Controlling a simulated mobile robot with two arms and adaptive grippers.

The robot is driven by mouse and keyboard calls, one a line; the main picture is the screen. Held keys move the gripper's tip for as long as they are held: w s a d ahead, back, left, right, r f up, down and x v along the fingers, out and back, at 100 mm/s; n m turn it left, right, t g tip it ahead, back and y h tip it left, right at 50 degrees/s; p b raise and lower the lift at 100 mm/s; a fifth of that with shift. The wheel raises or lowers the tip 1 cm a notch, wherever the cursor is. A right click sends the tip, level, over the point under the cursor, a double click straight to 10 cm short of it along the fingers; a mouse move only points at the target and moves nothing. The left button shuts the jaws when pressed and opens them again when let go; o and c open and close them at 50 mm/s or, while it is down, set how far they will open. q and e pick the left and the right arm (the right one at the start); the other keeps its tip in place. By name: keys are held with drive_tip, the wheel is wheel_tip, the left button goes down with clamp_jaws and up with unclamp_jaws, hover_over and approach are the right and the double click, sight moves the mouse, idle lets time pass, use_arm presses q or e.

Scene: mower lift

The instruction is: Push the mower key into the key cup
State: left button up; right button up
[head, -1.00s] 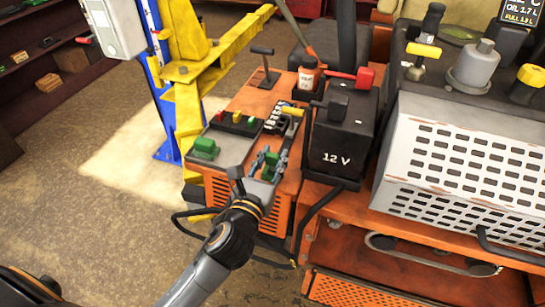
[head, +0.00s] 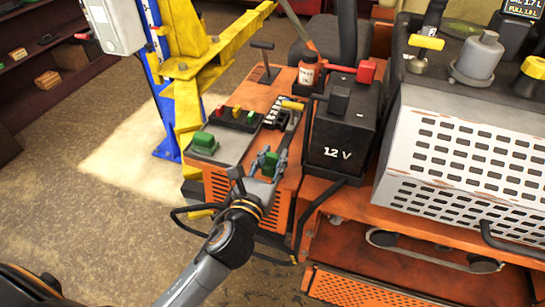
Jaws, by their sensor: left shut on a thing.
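A green block-like piece, which I take to be the mower key (head: 271,165), is between the fingers of my left gripper (head: 270,157). The gripper is shut on it, above the near right part of the orange console, just left of the battery. The fingers hide part of the key and the surface under it. A second green block (head: 204,141) sits on a grey plate at the console's left. I cannot make out the key cup for certain. My right gripper is out of view.
The black 12 V battery (head: 338,153) stands close to the right of my gripper. Behind are a switch row (head: 236,118), a yellow-handled part (head: 293,105) and a bottle (head: 309,70). The yellow lift arm (head: 222,50) passes at the back left.

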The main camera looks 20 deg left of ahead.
use_arm(q)
drive_tip(key=o, duration=1)
drive_tip(key=shift+s, duration=0.15)
drive_tip(key=s, duration=1.1)
drive_tip(key=shift+s+a, duration=0.2)
drive_tip(key=shift+s, duration=0.2)
